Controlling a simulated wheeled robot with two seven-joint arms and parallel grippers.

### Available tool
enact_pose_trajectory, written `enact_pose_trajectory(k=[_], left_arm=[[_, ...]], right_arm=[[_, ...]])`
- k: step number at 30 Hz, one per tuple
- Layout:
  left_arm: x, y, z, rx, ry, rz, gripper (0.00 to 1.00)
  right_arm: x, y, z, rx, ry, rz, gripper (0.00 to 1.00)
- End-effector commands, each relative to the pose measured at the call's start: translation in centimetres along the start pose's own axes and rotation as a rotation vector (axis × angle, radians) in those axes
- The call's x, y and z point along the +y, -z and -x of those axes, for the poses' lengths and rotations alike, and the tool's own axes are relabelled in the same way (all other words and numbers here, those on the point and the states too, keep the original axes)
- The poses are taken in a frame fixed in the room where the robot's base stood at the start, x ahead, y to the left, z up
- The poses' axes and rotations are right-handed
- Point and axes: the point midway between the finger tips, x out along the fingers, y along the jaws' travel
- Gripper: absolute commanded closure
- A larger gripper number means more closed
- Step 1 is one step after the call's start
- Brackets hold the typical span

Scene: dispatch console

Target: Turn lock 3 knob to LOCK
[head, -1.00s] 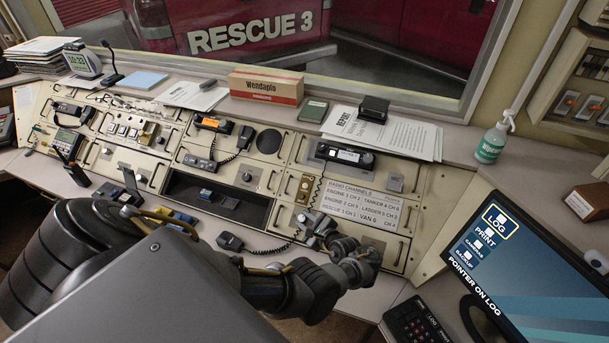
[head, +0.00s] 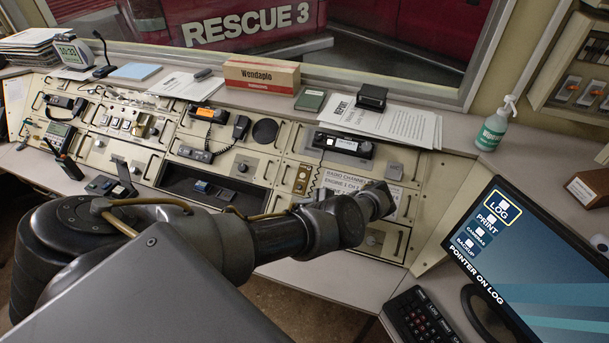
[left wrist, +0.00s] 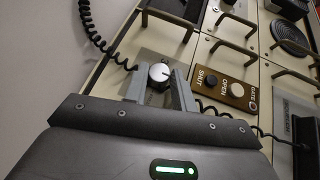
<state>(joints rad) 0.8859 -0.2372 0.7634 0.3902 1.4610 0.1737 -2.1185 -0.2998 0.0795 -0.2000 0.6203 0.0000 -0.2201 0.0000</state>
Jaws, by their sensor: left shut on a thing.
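A round silver knob (left wrist: 160,72) with a dark pointer mark on its face stands on a grey plate in the left wrist view. My left gripper (left wrist: 160,80) is shut on this knob, one finger on each side. The pointer mark runs towards the right in that view. In the head view my left arm hides the gripper and this knob. My right gripper is not in view.
A brown gate panel (left wrist: 231,88) with SHUT and OPEN buttons sits right of the knob, beside metal pull handles (left wrist: 225,42). A coiled black cord (left wrist: 95,30) hangs close to the left. The monitor (head: 530,255) and keypad (head: 420,315) stand at right.

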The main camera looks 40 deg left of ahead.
Motion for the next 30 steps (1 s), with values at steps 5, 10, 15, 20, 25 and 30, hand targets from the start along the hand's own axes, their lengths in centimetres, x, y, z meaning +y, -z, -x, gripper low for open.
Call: enact_pose_trajectory(k=[5, 10, 15, 20, 25, 30], left_arm=[[-0.5, 0.0, 0.1, 0.002, 0.004, 0.009, 0.97], [-0.5, -0.1, 0.1, 0.002, 0.005, 0.009, 0.97], [-0.5, -0.1, 0.1, 0.002, 0.004, 0.009, 0.60], [-0.3, 0.0, 0.1, 0.001, 0.001, 0.006, 0.52], [-0.2, -0.1, 0.1, 0.001, -0.001, 0.005, 0.52], [-0.3, -1.1, 0.7, -0.006, -0.013, 0.014, 0.52]], right_arm=[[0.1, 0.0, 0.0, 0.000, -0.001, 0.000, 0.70], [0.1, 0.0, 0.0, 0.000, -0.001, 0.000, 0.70], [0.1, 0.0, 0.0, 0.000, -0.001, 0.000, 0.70], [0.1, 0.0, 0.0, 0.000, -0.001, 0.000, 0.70], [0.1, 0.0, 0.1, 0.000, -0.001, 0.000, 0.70], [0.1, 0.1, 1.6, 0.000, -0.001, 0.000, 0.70]])
